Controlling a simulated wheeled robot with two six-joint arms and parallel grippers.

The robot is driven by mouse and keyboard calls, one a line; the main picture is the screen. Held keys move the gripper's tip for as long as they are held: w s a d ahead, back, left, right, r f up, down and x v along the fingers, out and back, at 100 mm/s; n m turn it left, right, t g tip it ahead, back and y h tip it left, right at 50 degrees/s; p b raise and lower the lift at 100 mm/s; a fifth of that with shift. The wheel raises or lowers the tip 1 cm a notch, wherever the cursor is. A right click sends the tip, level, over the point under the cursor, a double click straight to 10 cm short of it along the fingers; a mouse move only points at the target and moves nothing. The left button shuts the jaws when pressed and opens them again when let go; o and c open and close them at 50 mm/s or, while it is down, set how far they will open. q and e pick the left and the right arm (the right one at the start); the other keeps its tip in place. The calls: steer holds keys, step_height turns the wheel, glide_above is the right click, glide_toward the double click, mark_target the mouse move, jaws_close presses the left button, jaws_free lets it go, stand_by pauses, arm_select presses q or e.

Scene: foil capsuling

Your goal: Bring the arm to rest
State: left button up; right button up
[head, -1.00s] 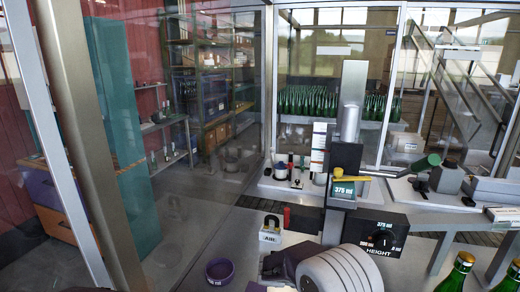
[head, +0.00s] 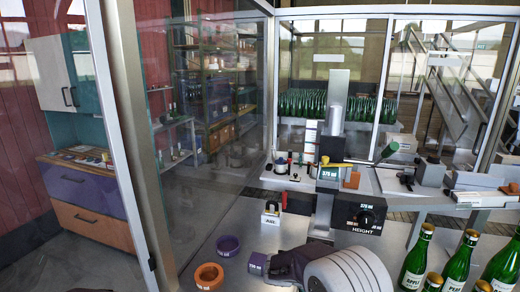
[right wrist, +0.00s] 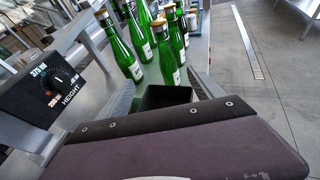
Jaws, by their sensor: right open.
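My right gripper (right wrist: 160,82) shows in the right wrist view with its two grey fingers spread apart and nothing between the tips. Beyond them are green bottles (right wrist: 171,62) and a dark open box (right wrist: 163,97). My left gripper is not in view.
Green bottles (head: 460,262) stand at right. A glass partition (head: 215,150) is at left.

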steer(key=s+d+f+m+g+b, duration=0.1)
steer(key=s+d+f+m+g+y+b, duration=0.1)
steer(key=s+d, duration=0.1)
steer(key=s+d+f+b, duration=0.1)
steer(key=d, duration=0.1)
steer(key=shift+s+f+m+g+y+b, duration=0.2)
steer(key=shift+m+g+y+b, duration=0.1)
steer(key=shift+m+g+y, duration=0.1)
steer(key=s+a+f+m+g+y+b, duration=0.1)
steer(key=s+a+f+m+y+b, duration=0.25)
steer(key=s+f, duration=0.5)
steer(key=s+a+f+m+t+y+b, duration=0.1)
steer(key=s+a+f+m+y+b, duration=0.1)
steer(key=s+a+f+m+y, duration=0.35)
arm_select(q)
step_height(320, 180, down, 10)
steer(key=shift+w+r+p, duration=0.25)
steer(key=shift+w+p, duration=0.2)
arm_select(e)
steer(key=w+a+f+m+t+y, duration=0.3)
steer(key=w+a+m, duration=0.2)
steer(key=m, duration=0.2)
steer(key=shift+a+f, duration=0.15)
